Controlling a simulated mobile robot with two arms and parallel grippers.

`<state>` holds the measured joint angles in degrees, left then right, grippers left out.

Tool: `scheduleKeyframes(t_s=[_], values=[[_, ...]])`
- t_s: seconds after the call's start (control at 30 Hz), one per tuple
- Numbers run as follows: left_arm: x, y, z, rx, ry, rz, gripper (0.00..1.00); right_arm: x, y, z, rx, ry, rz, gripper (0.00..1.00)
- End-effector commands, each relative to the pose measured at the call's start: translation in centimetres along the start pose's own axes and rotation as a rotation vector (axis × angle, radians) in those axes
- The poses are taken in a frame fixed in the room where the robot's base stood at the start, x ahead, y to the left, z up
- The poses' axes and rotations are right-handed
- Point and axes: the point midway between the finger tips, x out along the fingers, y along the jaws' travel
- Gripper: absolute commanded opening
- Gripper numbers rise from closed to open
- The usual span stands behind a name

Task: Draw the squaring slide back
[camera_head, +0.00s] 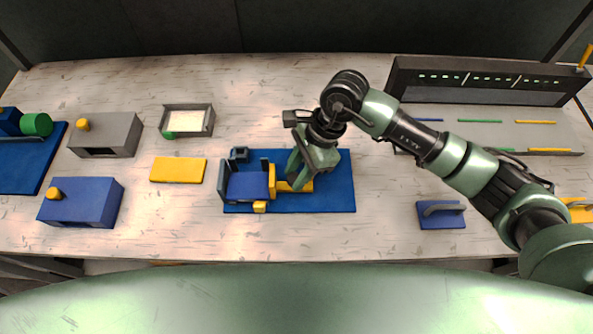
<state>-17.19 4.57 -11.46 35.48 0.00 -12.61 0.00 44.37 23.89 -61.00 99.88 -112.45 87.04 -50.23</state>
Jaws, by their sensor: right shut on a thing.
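The squaring slide (272,182) is the yellow piece on the blue base plate (333,205) near the table's middle. Its yellow bar runs to the right, under my right gripper. On the left part of the plate is a blue block (247,187) with dark upright walls; the slide's yellow face stands at its right side. My right gripper (298,184) points down over the plate and is shut on the slide's yellow bar; its fingertips are partly hidden by the gripper body. My left gripper is not in view.
A yellow slab (178,169), a framed tray (188,120), a grey box (106,134) and a blue box (81,202) stand to the left. A blue handled block (441,214) and a grey rack (487,82) are at the right. Bare table lies in front of the plate.

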Motion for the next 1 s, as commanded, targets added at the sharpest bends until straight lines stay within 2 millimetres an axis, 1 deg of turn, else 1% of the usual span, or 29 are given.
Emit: scheduleKeyframes(t_s=[0.87, 0.93, 1.0], values=[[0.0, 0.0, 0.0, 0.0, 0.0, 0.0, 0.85, -0.1, -0.1, 0.0, 0.001, 0.0, -0.004, 0.0], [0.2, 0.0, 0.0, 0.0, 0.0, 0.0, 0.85, -0.1, -0.1, -0.3, 0.001, 0.001, -0.004, 0.0], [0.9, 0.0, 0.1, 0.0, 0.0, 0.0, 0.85, -0.2, 0.2, -1.3, 0.003, 0.004, -0.006, 0.0]])
